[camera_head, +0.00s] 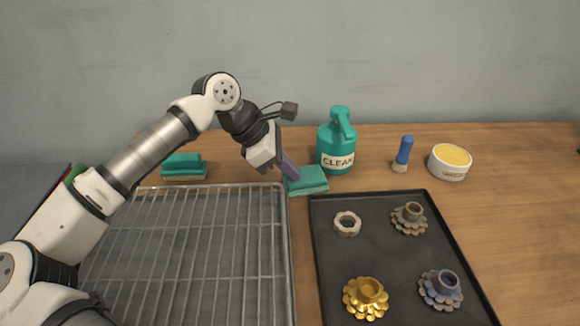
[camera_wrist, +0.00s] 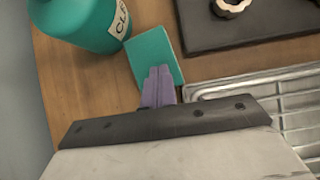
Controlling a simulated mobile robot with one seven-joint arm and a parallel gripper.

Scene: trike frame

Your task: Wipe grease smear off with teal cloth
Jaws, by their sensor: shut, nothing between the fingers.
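A flat teal cloth (camera_head: 308,181) lies on the wooden table between the wire rack and the teal bottle; it also shows in the wrist view (camera_wrist: 156,50). My gripper (camera_head: 291,174) points down at the cloth's left part, its purple fingers together and empty. In the wrist view, the fingertips (camera_wrist: 158,72) overlap the cloth's near edge; I cannot tell whether they touch it. A second teal folded piece (camera_head: 183,166) lies at the left, behind the rack. I cannot make out a grease smear in either view.
A teal bottle (camera_head: 336,143) stands close behind the cloth. A blue-handled brush (camera_head: 402,155) and a white tub (camera_head: 450,163) stand to the right. The wire rack (camera_head: 285,215) and the dark tray (camera_head: 390,275), holding several metal parts, fill the front. The far right table is clear.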

